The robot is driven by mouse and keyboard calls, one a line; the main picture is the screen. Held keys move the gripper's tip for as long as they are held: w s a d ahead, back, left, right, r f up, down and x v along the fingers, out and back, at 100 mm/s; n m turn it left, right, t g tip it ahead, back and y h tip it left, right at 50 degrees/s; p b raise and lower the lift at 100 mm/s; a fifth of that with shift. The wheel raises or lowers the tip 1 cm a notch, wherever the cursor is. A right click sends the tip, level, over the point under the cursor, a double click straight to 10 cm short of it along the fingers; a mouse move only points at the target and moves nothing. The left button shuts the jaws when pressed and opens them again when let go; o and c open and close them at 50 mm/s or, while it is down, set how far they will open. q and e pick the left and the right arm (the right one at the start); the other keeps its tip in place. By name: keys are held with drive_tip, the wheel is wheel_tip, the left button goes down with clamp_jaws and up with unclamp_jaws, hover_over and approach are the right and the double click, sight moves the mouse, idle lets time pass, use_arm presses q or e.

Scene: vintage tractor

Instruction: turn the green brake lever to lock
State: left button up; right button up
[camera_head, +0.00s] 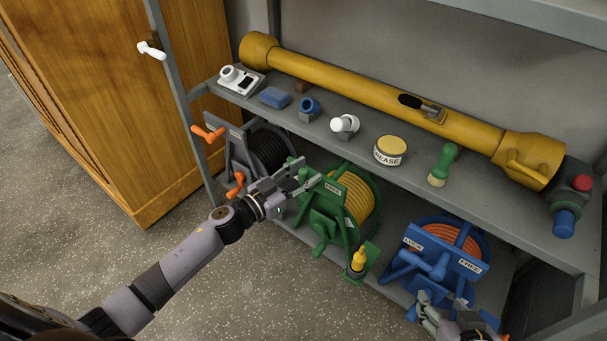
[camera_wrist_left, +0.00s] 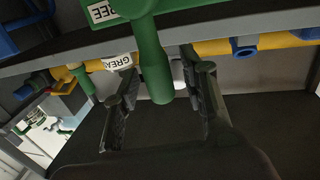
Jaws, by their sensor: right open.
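The green reel (camera_head: 322,225) with yellow hose stands on the lower shelf. Its green brake lever (camera_wrist_left: 153,65) shows in the left wrist view as a thick round-ended handle, beside a white label (camera_wrist_left: 103,12) ending in "EE". My left gripper (camera_head: 303,182) is at the upper left of the green reel; it also shows in the left wrist view (camera_wrist_left: 162,98). Its fingers are open, one on each side of the lever's end, with gaps visible. In the head view the gripper largely hides the lever. My right gripper (camera_head: 424,312) is open at the front of the blue reel (camera_head: 440,255).
A grey reel (camera_head: 240,150) with orange handles stands left of the green one. A yellow-topped bottle (camera_head: 357,262) stands before the green reel. The upper shelf edge (camera_head: 350,165) runs close above my left gripper. It holds a grease tin (camera_head: 390,150) and a long yellow tube (camera_head: 350,85).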

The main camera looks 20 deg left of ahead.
use_arm(q)
drive_tip(key=shift+c, duration=0.2)
clamp_jaws()
idle(0.6)
